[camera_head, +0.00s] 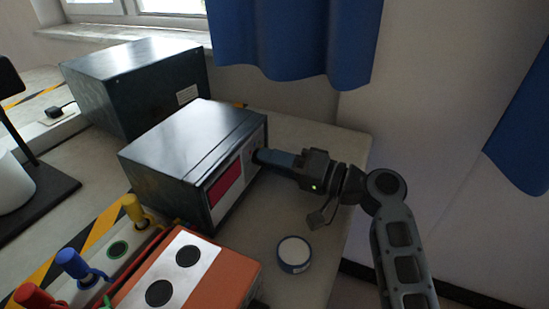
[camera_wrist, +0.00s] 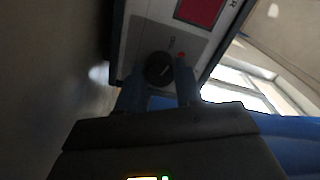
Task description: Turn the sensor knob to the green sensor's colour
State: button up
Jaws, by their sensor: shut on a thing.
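The sensor knob (camera_wrist: 159,69) is a round black dial with a light pointer line, on the grey front panel of a dark instrument box (camera_head: 190,145). A small red dot (camera_wrist: 181,55) is beside it at the upper right. My gripper (camera_head: 262,156) reaches the panel from the right, and its fingers (camera_wrist: 160,84) are shut on the knob, one on each side. In the head view the fingers hide the knob. At lower left, red (camera_head: 32,296), blue (camera_head: 70,263) and yellow (camera_head: 132,207) sensors stand in a rack. A green-ringed hole (camera_head: 118,249) is between them; I cannot make out a green sensor.
A red display (camera_head: 226,184) is on the box's front. An orange box (camera_head: 215,277) with black discs stands in front, and a round white-topped tin (camera_head: 294,252) lies to its right. A larger dark box (camera_head: 135,80) is behind. The bench's right edge is close under my arm.

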jog(key=m+p, duration=0.4)
jog(key=m, duration=0.2)
jog(key=shift+r, duration=0.2)
jog(key=m+p, duration=0.4)
jog(key=m, duration=0.1)
jog(key=shift+m+p, duration=0.3)
jog(key=shift+p, duration=0.1)
jog(key=m+p, duration=0.5)
jog(key=m, duration=0.1)
jog(key=shift+f+m+p, duration=0.2)
jog(key=shift+m+p, duration=1.25)
jog(key=shift+m, duration=1.05)
jog(key=o, duration=1)
jog(key=shift+o, duration=0.2)
